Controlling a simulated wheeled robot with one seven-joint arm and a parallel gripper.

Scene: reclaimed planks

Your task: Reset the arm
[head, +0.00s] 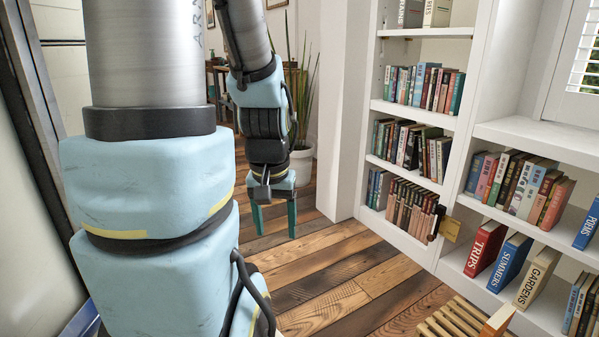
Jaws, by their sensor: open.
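My arm fills the left and middle of the head view, with a large light-blue and grey link close to the camera. My gripper (274,219) hangs from the arm's far end and points down. Its two teal fingers are apart with nothing between them. Plank floor shows below and behind it. It is clear of the shelves to its right.
A white bookcase (481,85) with rows of books stands on the right. A slatted wooden piece (447,322) is on the floor at the lower right. A potted plant (301,164) stands behind my gripper. The plank floor (345,262) between is open.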

